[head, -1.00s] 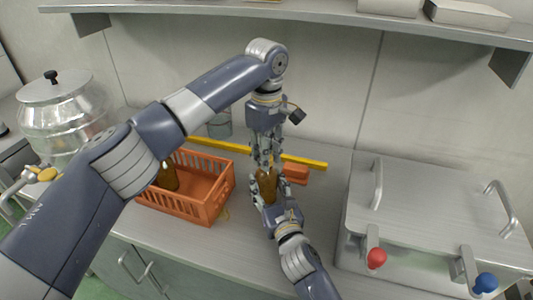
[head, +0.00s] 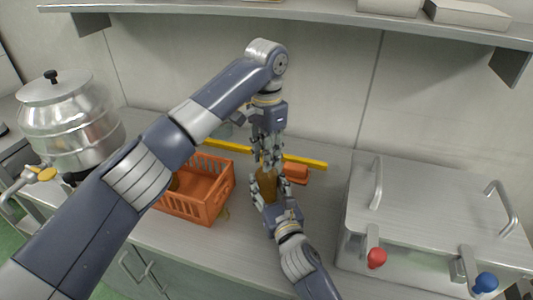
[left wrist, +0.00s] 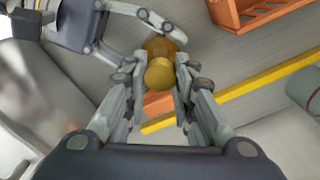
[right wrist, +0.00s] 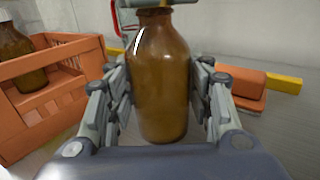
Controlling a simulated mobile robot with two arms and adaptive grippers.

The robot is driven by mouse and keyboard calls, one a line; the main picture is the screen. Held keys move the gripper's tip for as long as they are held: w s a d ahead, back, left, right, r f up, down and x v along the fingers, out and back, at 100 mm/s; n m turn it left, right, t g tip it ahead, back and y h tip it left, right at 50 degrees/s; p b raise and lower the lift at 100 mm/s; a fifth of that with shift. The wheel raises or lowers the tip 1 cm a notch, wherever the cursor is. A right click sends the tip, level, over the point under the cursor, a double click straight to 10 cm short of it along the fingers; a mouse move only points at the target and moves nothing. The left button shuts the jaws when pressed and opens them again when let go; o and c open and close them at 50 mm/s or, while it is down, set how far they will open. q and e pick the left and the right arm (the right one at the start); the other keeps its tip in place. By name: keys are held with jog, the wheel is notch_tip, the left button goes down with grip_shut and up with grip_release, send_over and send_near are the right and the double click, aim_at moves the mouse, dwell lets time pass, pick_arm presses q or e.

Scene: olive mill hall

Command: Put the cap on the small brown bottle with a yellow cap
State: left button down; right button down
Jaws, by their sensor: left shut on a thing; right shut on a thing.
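The brown bottle (right wrist: 160,80) stands upright between the fingers of my right gripper (head: 267,190), which is shut on its body. In the head view the bottle (head: 267,184) is partly covered by the fingers. My left gripper (head: 270,163) points down directly above the bottle, shut on the yellow cap (left wrist: 159,73). In the left wrist view the cap lies in front of the bottle's top (left wrist: 160,46), nearly in line with it. The left fingertips are at the bottle's neck in the right wrist view. Whether cap and neck touch is hidden.
An orange crate (head: 203,213) holding another brown bottle (right wrist: 18,60) stands on the left. Behind my grippers are a yellow strip (head: 305,161) and an orange block (head: 296,172). A metal box with handles (head: 430,215) stands on the right; a steel urn (head: 70,115) is at far left.

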pick_arm(q)
jog(key=m, duration=0.3)
jog(key=shift+m, duration=0.4)
jog(key=m, duration=0.4)
jog(key=shift+m, duration=0.4)
jog(key=c, duration=1.2)
grip_release()
jog(key=shift+c, duration=0.2)
notch_tip(320, 180, up, 12)
pick_arm(e)
jog(key=c, duration=0.7)
grip_release()
